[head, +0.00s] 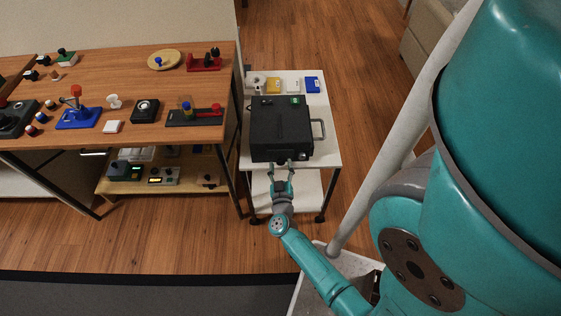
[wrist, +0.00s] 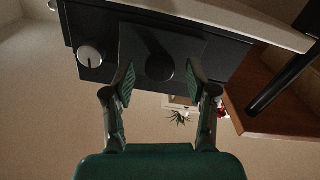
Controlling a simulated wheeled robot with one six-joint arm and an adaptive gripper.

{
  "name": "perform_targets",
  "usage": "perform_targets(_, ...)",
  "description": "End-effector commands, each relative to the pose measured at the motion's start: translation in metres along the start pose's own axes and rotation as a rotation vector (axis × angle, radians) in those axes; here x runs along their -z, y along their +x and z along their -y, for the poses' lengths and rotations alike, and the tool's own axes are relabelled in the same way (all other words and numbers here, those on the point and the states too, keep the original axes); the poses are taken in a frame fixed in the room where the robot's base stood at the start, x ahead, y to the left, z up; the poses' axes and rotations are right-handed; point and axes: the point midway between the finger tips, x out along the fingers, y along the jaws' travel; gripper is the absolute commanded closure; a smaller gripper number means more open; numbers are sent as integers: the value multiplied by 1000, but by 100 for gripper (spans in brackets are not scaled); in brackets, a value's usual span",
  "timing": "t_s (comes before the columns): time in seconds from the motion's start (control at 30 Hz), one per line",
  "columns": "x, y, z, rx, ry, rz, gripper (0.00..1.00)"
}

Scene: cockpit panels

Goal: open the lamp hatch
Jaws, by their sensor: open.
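A black box (head: 280,125) stands on a white cart, with a handle on its right side. In the wrist view its near face shows a square dark panel (wrist: 190,45), which looks like the lamp hatch and appears flush with the face. A round dark knob (wrist: 160,67) sticks out from this panel. My gripper (head: 281,169) is at the near side of the box. In the wrist view my open gripper (wrist: 160,80) has one finger on each side of the knob, with nothing clearly gripped. Contact with the knob cannot be told.
A white dial (wrist: 90,56) sits beside the panel. The white cart (head: 328,150) holds yellow, white and blue blocks behind the box. A wooden table (head: 145,75) with several switches and levers stands to the left. Wooden floor (head: 160,225) is clear in front.

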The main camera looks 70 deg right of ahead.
Motion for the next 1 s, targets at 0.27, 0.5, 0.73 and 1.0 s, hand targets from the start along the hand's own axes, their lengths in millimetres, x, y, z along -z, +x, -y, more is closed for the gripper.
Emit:
perform_targets(0.27, 0, 23, 0, 1, 0, 0, 43)
perform_targets(0.5, 0, 24, 0, 1, 0, 0, 43)
perform_targets(0.73, 0, 24, 0, 1, 0, 0, 85)
perform_targets(1.0, 0, 24, 0, 1, 0, -3, 100)
